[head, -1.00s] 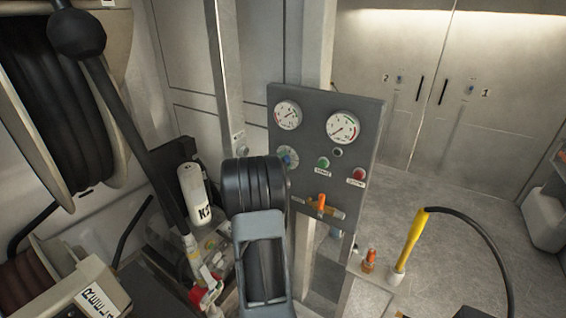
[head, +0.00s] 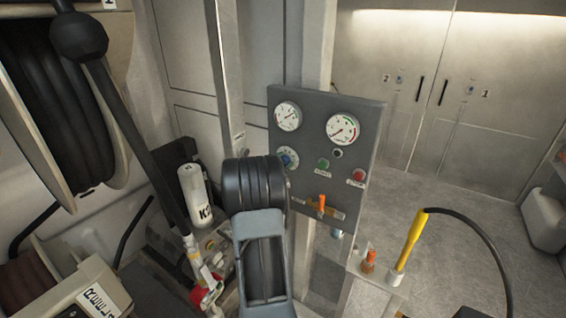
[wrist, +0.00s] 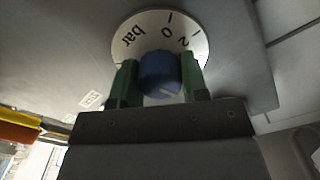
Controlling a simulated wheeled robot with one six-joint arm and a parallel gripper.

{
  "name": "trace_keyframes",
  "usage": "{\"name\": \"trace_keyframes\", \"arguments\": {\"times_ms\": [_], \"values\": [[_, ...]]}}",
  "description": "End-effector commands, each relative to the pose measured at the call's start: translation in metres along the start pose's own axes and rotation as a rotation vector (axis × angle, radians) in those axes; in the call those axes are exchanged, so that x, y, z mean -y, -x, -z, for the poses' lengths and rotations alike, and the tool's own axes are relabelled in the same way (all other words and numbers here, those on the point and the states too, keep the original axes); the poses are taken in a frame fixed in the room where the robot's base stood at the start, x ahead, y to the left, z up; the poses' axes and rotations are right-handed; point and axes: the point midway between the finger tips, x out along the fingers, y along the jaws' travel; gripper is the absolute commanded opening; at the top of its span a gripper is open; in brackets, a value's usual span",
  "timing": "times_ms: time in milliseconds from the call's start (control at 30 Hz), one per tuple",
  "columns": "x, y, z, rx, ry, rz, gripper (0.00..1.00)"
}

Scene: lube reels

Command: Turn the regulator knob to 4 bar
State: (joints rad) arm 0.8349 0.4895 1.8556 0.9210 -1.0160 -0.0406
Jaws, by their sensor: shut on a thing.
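The regulator knob (wrist: 160,74) is blue and sits at the centre of a pale round dial (wrist: 128,48) marked "bar", "0" and "2" in the wrist view. The dial appears upside down there, and its part behind my gripper is hidden. My gripper (wrist: 158,80) is shut on the knob, with one green finger on each side. In the head view the knob (head: 288,158) shows on the lower left of the grey panel (head: 310,112), partly behind my arm. My fingers are hidden there. The pointer reading cannot be told.
The panel also holds two round gauges (head: 341,128), a green button (head: 323,163), a red button (head: 358,175) and an orange lever valve (head: 321,203). A yellow nozzle (head: 411,240) with a black hose stands at right. Hose reels (head: 120,110) and a white cylinder (head: 195,190) are at left.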

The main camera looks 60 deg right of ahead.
Motion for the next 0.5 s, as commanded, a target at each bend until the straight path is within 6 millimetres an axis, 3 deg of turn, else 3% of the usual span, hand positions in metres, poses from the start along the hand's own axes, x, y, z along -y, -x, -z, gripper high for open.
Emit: {"name": "trace_keyframes", "arguments": {"times_ms": [500], "values": [[-0.0001, -0.0003, 0.0001, -0.001, 0.096, 0.0, 0.17]]}}
